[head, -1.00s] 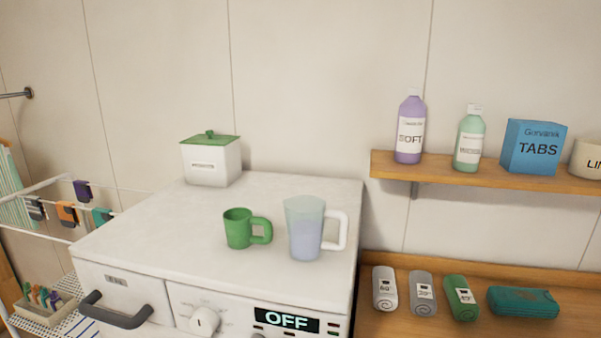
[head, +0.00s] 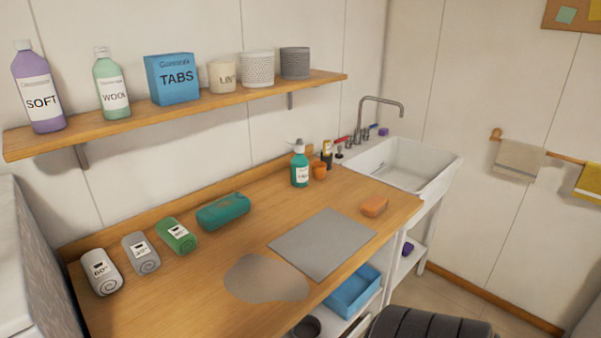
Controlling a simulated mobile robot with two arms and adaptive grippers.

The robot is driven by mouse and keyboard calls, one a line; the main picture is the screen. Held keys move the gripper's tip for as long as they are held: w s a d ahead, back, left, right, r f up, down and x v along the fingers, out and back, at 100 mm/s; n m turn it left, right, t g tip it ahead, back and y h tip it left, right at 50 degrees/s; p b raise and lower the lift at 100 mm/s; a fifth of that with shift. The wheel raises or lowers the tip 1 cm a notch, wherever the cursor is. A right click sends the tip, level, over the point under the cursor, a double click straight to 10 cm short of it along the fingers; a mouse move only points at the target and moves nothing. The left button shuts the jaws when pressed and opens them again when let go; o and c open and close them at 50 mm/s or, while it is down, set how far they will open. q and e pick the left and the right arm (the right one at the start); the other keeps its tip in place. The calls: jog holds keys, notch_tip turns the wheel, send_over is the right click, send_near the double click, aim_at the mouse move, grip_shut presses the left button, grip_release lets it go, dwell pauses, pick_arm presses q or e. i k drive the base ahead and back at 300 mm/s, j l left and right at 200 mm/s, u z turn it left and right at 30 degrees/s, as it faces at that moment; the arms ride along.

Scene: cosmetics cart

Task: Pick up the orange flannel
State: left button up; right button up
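A small orange block-like thing (head: 374,206) lies on the wooden counter near its front right, beside a grey mat. I cannot tell whether it is cloth or a sponge. No thing in the current head view is clearly an orange flannel. Rolled cloths lie at the counter's left: a white one (head: 101,272), a grey one (head: 141,253) and a green one (head: 177,236). Neither of my grippers is in view.
A white sink (head: 400,165) stands beyond. A dark ribbed object (head: 430,325) is at the bottom. A shelf (head: 225,100) hangs above.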

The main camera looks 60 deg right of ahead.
aim_at(374, 205)
jog(key=z, duration=2.4)
